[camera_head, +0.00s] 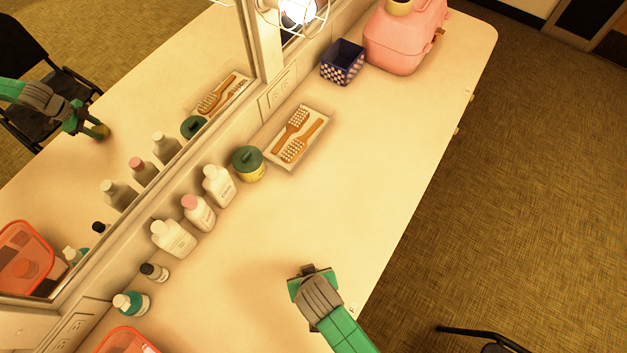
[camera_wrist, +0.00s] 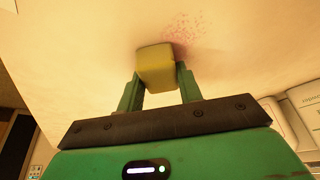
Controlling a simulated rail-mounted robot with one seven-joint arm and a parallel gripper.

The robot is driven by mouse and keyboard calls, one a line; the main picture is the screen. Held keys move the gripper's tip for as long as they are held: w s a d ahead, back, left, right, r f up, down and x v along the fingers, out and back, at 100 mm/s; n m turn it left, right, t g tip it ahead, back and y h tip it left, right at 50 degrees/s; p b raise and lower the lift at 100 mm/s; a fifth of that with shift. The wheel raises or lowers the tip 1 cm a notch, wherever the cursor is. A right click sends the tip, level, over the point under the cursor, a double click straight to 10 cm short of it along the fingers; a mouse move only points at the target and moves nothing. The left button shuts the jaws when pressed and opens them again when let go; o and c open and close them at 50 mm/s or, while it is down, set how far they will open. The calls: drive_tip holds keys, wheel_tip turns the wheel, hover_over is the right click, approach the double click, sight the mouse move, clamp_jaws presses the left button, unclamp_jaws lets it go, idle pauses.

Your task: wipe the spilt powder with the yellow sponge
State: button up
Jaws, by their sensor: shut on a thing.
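My gripper (camera_head: 309,273) is over the front part of the pale counter (camera_head: 345,165). In the wrist view its two fingers are shut on the yellow sponge (camera_wrist: 156,68), one finger on each side. The sponge's far end is at or close to the counter top; I cannot tell whether it touches. The spilt powder (camera_wrist: 188,30), a scatter of pink-red specks, lies just beyond the sponge and slightly to its right. In the head view my gripper hides the sponge, and I cannot make out the powder.
Several bottles (camera_head: 198,212) line the mirror side, with a green-lidded jar (camera_head: 248,164) and a tray of brushes (camera_head: 322,122). A patterned box (camera_head: 343,62) and pink case (camera_head: 395,45) stand at the far end. A red basket (camera_head: 125,341) is near left. The counter's middle is clear.

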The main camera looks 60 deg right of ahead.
sight(313, 254)
drive_tip(key=shift+s+a+b, duration=0.15)
drive_tip(key=shift+a+b, duration=0.35)
drive_tip(key=shift+a, duration=2.55)
drive_tip(key=shift+w+a, duration=0.15)
drive_tip(key=shift+w, duration=0.85)
drive_tip(key=shift+w+d+p, duration=0.15)
drive_tip(key=shift+d+p, duration=0.5)
drive_tip(key=shift+d, duration=5.15)
wheel_tip(313, 254, up, 3)
drive_tip(key=shift+a+p, duration=0.1)
drive_tip(key=shift+p, duration=1)
wheel_tip(313, 254, up, 5)
drive_tip(key=p, duration=0.5)
drive_tip(key=shift+r, duration=0.1)
